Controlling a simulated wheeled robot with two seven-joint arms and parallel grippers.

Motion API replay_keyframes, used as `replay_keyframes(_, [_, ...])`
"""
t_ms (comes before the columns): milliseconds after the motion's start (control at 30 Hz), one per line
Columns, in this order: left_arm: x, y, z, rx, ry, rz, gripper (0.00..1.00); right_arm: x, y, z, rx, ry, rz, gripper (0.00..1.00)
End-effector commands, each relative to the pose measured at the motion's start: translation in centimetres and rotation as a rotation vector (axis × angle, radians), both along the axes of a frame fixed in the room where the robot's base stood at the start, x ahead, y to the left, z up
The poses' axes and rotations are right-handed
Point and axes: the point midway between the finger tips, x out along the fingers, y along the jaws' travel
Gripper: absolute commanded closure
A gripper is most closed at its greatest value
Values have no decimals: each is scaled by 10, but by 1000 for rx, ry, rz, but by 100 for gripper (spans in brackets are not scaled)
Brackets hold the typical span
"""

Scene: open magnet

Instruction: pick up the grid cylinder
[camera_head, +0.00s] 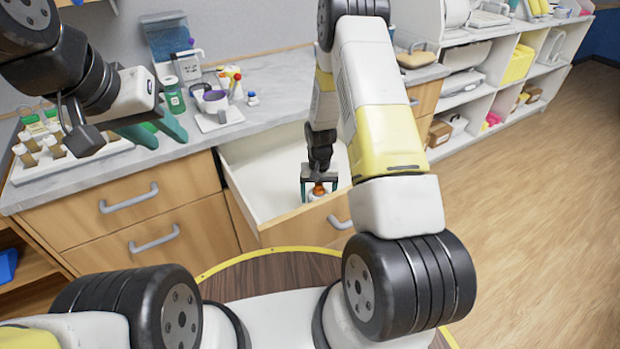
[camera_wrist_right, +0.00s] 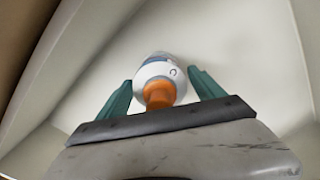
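A white bottle with an orange cap (camera_head: 317,191) stands in the open drawer (camera_head: 262,172). The bottle also shows in the right wrist view (camera_wrist_right: 157,75), cap toward the camera. I see no grid pattern on it, and I cannot tell which thing is the grid cylinder. My right gripper (camera_head: 319,188) is down in the drawer, open, with its green fingers on either side of the bottle; in the right wrist view its fingers (camera_wrist_right: 160,84) flank the bottle with little gap. My left gripper (camera_head: 167,137) is open and empty above the counter's front edge.
Shelves (camera_head: 500,85) stand at right.

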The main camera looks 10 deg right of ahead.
Motion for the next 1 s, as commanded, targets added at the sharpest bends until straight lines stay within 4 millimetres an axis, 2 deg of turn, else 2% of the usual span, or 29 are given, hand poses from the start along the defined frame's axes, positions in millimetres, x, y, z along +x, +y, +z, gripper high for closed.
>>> replay_keyframes(33, [0,0,0,0,0,0,64,0,0,0,0,0,0,35])
replay_keyframes(333, [0,0,0,0,0,0,64,0,0,0,0,0,0,94])
replay_keyframes(567, [0,0,0,0,0,0,64,1,0,2,0,-1,0,94])
replay_keyframes(667, [0,0,0,0,0,0,64,2,0,10,0,-4,0,94])
replay_keyframes(1000, [0,0,0,0,0,0,64,1,0,74,0,-4,1,94])
